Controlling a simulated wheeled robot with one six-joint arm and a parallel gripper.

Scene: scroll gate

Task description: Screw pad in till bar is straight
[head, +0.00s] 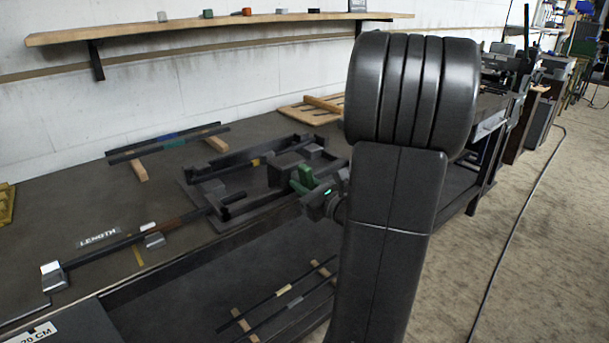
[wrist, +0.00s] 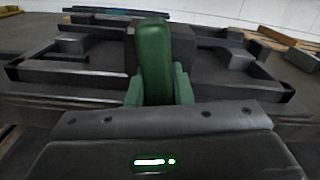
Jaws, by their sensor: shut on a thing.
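A green upright handle (wrist: 153,60) stands in the middle of the wrist view, in front of a dark block. It shows in the head view as a green piece (head: 303,178) at the right front of a dark metal frame (head: 205,175). My gripper (wrist: 157,95) is shut on the green handle; in the head view my gripper (head: 318,195) is at the bench's front edge, partly hidden by my arm. Inside the frame are dark bars and grey blocks (head: 287,165). I cannot tell which part is the pad, or whether a bar in the frame is straight.
On the bench (head: 60,215) a long bar with a brown section (head: 182,218) lies near a LENGTH label (head: 98,238). Paired rods (head: 165,143) lie behind on wood strips. A wall shelf (head: 220,25) holds small blocks. More rods (head: 285,290) lie on the lower shelf.

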